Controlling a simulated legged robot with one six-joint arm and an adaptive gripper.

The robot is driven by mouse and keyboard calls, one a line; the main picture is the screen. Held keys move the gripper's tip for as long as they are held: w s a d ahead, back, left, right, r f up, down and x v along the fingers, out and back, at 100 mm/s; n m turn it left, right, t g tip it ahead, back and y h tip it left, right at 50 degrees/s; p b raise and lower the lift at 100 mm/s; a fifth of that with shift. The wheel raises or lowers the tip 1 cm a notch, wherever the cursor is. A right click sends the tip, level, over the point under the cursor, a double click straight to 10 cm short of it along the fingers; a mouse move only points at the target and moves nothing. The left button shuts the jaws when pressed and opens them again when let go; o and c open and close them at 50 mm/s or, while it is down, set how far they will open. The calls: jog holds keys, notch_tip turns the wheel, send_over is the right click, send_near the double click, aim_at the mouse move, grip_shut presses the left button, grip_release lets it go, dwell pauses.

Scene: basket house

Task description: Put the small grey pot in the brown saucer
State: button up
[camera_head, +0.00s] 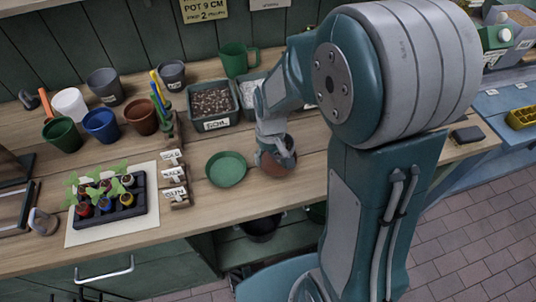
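A reddish-brown round rim, likely the brown saucer (266,164), shows on the bench just right of a green saucer (226,169). My gripper (276,152) is low, over and partly in front of it, and hides much of it. Whether the fingers are open or hold something cannot be made out. Two dark grey pots with white labels stand at the back left: one (104,84) behind the blue pot, and a smaller-looking one (172,73) farther right. Which of them is the small grey pot, or whether it is at my gripper, I cannot tell.
White (70,102), green (63,134), blue (101,125) and brown (141,116) pots stand at the left. A seedling tray (113,207) lies on a pale mat. Small labelled wooden blocks (175,178) stand left of the green saucer.

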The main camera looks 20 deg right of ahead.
dwell(0.3)
notch_tip(320, 180, up, 12)
jog(key=s+d+r+m+t, duration=0.1)
jog(key=s+r+t, duration=0.2)
jog(key=s, duration=0.4)
jog(key=s+d+r+m+t, duration=0.1)
jog(key=s+r+t, duration=0.1)
jog(key=s+r, duration=0.3)
jog(key=shift+s+d+m+t+h, duration=0.3)
jog(key=shift+s+t, duration=0.1)
jog(key=shift+s, duration=0.55)
dwell(0.8)
